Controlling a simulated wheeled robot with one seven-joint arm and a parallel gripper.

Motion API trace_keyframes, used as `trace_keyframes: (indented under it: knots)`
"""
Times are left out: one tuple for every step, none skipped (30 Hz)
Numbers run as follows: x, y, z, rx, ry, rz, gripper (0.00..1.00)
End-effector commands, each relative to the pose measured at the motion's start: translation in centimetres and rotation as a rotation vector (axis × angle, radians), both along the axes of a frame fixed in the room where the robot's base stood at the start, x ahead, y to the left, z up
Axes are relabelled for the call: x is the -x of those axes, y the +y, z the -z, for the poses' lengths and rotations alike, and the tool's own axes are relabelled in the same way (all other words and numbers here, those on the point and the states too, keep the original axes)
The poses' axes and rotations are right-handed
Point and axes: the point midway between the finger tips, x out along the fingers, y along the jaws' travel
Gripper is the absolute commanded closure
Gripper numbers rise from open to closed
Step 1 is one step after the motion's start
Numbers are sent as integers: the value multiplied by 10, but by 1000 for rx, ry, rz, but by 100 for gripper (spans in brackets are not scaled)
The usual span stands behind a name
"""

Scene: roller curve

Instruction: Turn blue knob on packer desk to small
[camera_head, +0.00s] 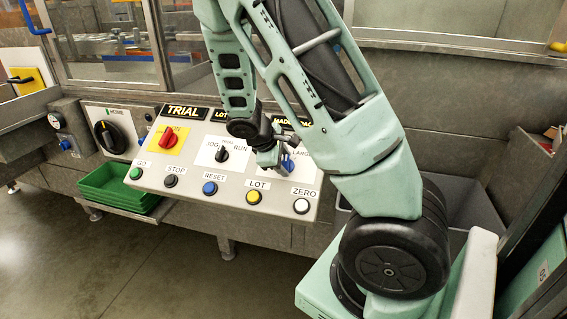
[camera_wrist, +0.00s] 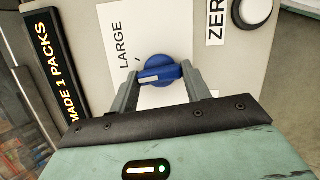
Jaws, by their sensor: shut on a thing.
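The blue knob (camera_wrist: 158,71) sits on a white label plate (camera_wrist: 150,22) on the desk panel. In the wrist view the word LARGE stands beside it and a small tick mark is just above it. My gripper (camera_wrist: 160,82) is shut on the knob, one finger on each side of its grip bar. The bar lies roughly crosswise in the wrist view. In the head view my gripper (camera_head: 275,158) is at the right part of the packer desk panel (camera_head: 225,190), and my arm hides much of the knob. The word SMALL is not visible in either view.
A red knob (camera_head: 169,139) on yellow and a black JOG/RUN knob (camera_head: 222,155) stand to the left. A row of push buttons runs along the front, with yellow LOT (camera_head: 253,197) and white ZERO (camera_head: 301,206) nearest. A green tray (camera_head: 112,187) is lower left.

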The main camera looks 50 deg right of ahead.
Motion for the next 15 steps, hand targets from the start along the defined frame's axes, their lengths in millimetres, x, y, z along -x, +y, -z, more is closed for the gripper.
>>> trace_keyframes:
  knots:
    - [-1, 1, 2, 8, 17, -39, 76]
    - [-1, 1, 2, 13, 28, -62, 76]
    - [-1, 2, 2, 18, 44, -91, 75]
    - [-1, 2, 2, 23, 54, -111, 75]
    - [-1, 2, 2, 28, 65, -131, 75]
    - [-1, 2, 2, 33, 78, -157, 76]
    - [-1, 2, 2, 37, 88, -175, 76]
    - [-1, 2, 2, 41, 96, -191, 76]
    - [-1, 2, 2, 45, 109, -215, 76]
    - [0, 2, 2, 49, 117, -229, 76]
    - [0, 2, 2, 52, 125, -242, 76]
    - [0, 2, 2, 56, 134, -260, 76]
    - [0, 2, 2, 58, 141, -272, 76]
    - [0, 2, 2, 60, 146, -284, 76]
    - [0, 3, 2, 64, 153, -298, 76]
